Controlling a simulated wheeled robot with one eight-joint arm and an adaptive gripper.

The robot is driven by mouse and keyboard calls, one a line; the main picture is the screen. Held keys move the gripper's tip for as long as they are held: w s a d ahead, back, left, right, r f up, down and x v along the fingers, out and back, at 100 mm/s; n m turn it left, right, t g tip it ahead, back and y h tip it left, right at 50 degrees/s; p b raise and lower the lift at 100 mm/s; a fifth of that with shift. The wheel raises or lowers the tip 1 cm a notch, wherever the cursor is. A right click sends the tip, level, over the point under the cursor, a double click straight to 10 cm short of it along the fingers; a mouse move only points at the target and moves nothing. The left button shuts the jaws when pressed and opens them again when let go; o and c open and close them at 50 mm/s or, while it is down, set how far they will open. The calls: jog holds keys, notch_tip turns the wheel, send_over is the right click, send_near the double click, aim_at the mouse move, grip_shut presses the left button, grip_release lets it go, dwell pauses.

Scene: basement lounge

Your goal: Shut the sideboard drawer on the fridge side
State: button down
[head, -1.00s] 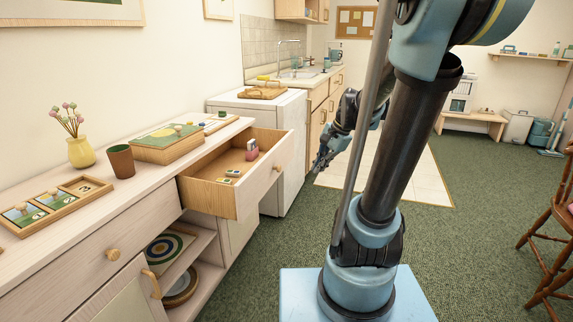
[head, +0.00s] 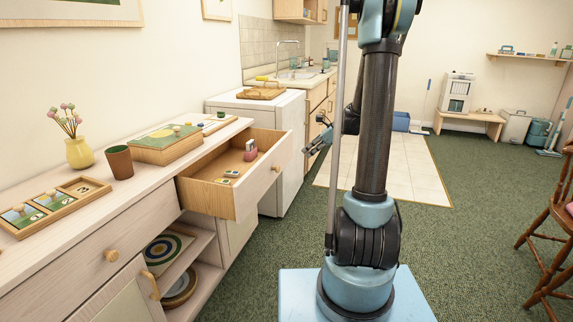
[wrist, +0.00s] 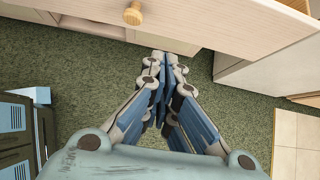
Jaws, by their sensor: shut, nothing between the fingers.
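The fridge-side drawer (head: 262,187) of the pale wood sideboard (head: 140,212) stands pulled out in the head view. It has a round wooden knob (head: 276,168) and holds a pink item (head: 250,154) and small green-and-yellow pieces (head: 228,179). My gripper (head: 309,151) is in front of the drawer, to its right in the head view, partly hidden by my arm. In the wrist view my gripper (wrist: 164,58) is shut and empty, its fingers pointing at the drawer front (wrist: 220,22). The knob (wrist: 133,13) is left of the fingertips. Contact is not clear.
A white fridge (head: 293,150) stands just beyond the drawer. A brown cup (head: 119,162), a vase (head: 80,152) and wooden trays stand on the sideboard top. The sideboard's other drawer (head: 95,262) is closed, with open shelves beside it. Green carpet (head: 470,240) lies free at right.

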jog(key=w+a+r+x, duration=0.1)
jog(key=a+r+x, duration=0.1)
jog(key=x, duration=1.1)
jog(key=shift+d+r, duration=0.1)
jog(key=shift+d, duration=0.15)
jog(key=shift+a, duration=0.15)
